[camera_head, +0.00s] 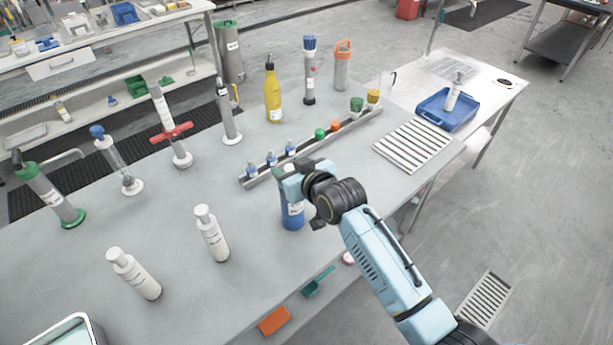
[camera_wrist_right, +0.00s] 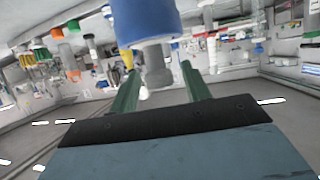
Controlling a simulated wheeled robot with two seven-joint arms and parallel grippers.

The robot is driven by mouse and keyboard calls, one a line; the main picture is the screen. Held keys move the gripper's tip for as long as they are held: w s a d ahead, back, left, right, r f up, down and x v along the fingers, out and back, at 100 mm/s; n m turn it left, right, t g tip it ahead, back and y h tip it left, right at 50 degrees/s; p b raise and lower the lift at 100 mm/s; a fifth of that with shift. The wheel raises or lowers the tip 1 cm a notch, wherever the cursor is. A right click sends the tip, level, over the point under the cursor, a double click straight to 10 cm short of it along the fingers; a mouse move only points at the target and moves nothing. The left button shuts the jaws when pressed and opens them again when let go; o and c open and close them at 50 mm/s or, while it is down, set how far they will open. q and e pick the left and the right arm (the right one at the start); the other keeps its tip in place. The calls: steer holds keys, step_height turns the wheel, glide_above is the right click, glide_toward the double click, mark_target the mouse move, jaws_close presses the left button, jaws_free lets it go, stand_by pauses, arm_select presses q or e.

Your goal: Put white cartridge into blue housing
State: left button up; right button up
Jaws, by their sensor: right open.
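The blue housing (camera_head: 291,214) stands upright on the near bench, with a white label on its side. My right gripper (camera_head: 291,176) is at its top and hides part of it. In the right wrist view, which looks upside down, the blue housing (camera_wrist_right: 146,20) is close, and a pale grey-white cylindrical part (camera_wrist_right: 157,68) sticks out of its end. That part lies between the two green fingers (camera_wrist_right: 160,85), which are open with gaps beside it. I cannot tell whether it is a cartridge. Two white cartridge-like bottles, one (camera_head: 211,233) upright and another (camera_head: 134,273), stand left of the housing. My left gripper is not in view.
A rail (camera_head: 308,157) with several small capped vials runs behind the housing. Tall cylinders and a yellow bottle (camera_head: 272,92) stand farther back. A slatted grate (camera_head: 413,145) lies to the right. A blue tray (camera_head: 448,110) holding a white bottle sits on the side table.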

steer(key=v, duration=1)
steer(key=shift+s+d+p, duration=0.15)
steer(key=shift+s+p, duration=0.05)
steer(key=shift+p, duration=0.15)
steer(key=shift+d, duration=0.1)
steer(key=s+d+f+m+g+h, duration=0.1)
steer(key=s+d+f, duration=0.3)
steer(key=f, duration=0.7)
steer(key=s+d+f+m+g+h, duration=0.15)
steer(key=s+d+f, duration=0.3)
steer(key=f, duration=0.55)
steer(key=s+d+f+g+h, duration=0.1)
steer(key=s+d+f+h, duration=0.2)
steer(key=f, duration=0.8)
steer(key=s+d+f+g, duration=0.2)
steer(key=s+f, duration=0.3)
steer(key=s, duration=0.6)
steer(key=s+d+f+g, duration=0.3)
steer(key=s+f, duration=0.3)
steer(key=s, duration=0.5)
steer(key=s+d+f+g, duration=0.2)
steer(key=s+f, duration=0.3)
steer(key=s, duration=0.5)
steer(key=shift+s+d+f+m+h, duration=0.35)
steer(key=shift+s+d+m+h, duration=0.1)
steer(key=shift+d, duration=0.25)
steer(key=shift+w+f, duration=0.1)
steer(key=shift+f, duration=0.05)
